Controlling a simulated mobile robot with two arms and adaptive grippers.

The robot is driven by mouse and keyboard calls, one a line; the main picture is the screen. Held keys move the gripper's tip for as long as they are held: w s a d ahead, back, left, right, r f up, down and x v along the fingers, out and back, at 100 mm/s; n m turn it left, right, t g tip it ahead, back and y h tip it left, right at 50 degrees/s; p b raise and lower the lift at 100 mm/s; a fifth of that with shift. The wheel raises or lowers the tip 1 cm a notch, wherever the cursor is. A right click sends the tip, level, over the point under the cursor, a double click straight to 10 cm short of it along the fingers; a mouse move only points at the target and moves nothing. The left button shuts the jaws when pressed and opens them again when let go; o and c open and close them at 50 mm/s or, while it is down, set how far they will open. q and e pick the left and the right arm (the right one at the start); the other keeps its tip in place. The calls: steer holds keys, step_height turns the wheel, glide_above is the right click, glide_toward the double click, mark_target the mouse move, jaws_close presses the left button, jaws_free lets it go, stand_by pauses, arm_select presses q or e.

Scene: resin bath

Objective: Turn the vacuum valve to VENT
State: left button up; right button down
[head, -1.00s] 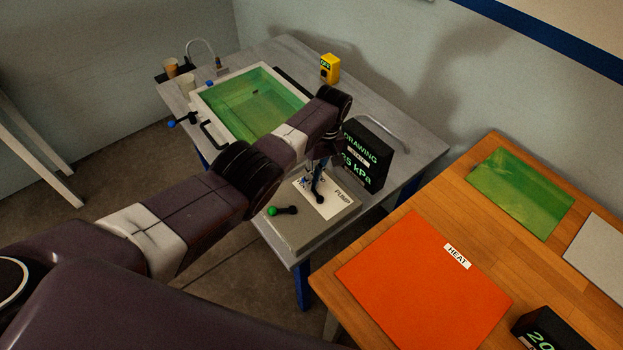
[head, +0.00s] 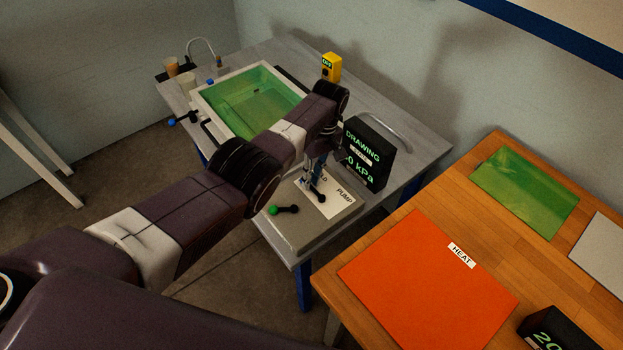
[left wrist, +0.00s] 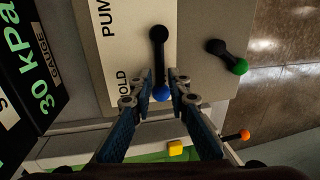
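The vacuum valve's black lever with a blue knob (left wrist: 161,92) lies on a white label plate (left wrist: 125,45) in the left wrist view. The plate reads PUMP and HOLD; no VENT wording is readable. The knob end lies beside HOLD. My left gripper (left wrist: 161,85) has one fingertip close on each side of the blue knob and appears closed on it. In the head view, my left gripper (head: 317,163) reaches down over the pump box (head: 310,230), and my arm hides part of the valve. My right gripper is not in view.
A second lever with a green knob (head: 273,210) sits beside the valve. A black gauge display (head: 371,150) stands close behind, reading 30 kPa in the wrist view. The green bath (head: 245,95) lies beyond my arm. An orange HEAT mat (head: 425,285) covers part of the wooden table.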

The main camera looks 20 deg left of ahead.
arm_select(q)
steer(key=shift+o, duration=0.7)
steer(key=shift+s, duration=0.1)
step_height(320, 180, up, 12)
steer(key=w+d, duration=0.1)
steer(key=w, duration=0.1)
steer(key=shift+d+f, duration=0.15)
steer(key=shift+d, duration=0.05)
